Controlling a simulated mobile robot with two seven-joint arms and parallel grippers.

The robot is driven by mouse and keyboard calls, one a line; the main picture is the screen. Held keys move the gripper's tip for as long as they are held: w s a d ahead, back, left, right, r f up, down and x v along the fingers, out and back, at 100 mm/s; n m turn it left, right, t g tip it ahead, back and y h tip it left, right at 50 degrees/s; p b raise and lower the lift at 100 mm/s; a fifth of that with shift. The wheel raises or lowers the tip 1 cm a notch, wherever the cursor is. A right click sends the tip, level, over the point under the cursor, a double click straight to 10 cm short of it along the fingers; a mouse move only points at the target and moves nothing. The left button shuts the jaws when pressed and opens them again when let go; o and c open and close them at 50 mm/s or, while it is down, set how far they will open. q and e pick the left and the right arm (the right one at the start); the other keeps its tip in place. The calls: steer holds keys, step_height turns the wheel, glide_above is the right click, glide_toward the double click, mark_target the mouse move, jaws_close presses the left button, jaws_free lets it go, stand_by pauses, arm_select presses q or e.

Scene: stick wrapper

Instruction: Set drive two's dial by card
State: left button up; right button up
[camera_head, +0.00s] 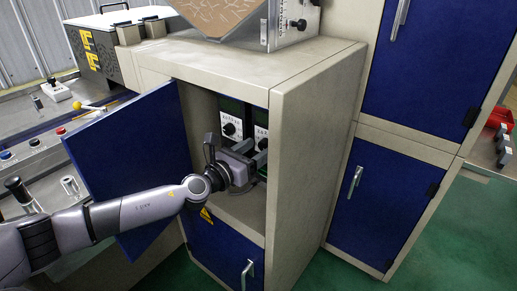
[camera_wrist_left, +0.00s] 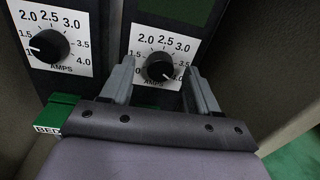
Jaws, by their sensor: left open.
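Two drives stand side by side inside the open cabinet, each with a white AMPS scale and a black dial. The left dial (camera_head: 229,129) also shows in the left wrist view (camera_wrist_left: 48,45), its white mark towards the low end, near 1. The right dial (camera_wrist_left: 160,67) has its white mark at lower right, near 4.0. My left gripper (camera_wrist_left: 159,72) is open, with one finger on each side of the right dial; whether they touch it I cannot tell. In the head view the gripper (camera_head: 252,153) partly hides the right drive. No card is clearly readable. My right gripper is out of view.
The cabinet's right wall (camera_head: 300,150) is close beside the gripper.

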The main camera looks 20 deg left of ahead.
arm_select(q)
steer(key=shift+w+d, duration=0.25)
steer(key=shift+w, duration=0.35)
steer(key=c, duration=1)
steer(key=shift+c, duration=0.2)
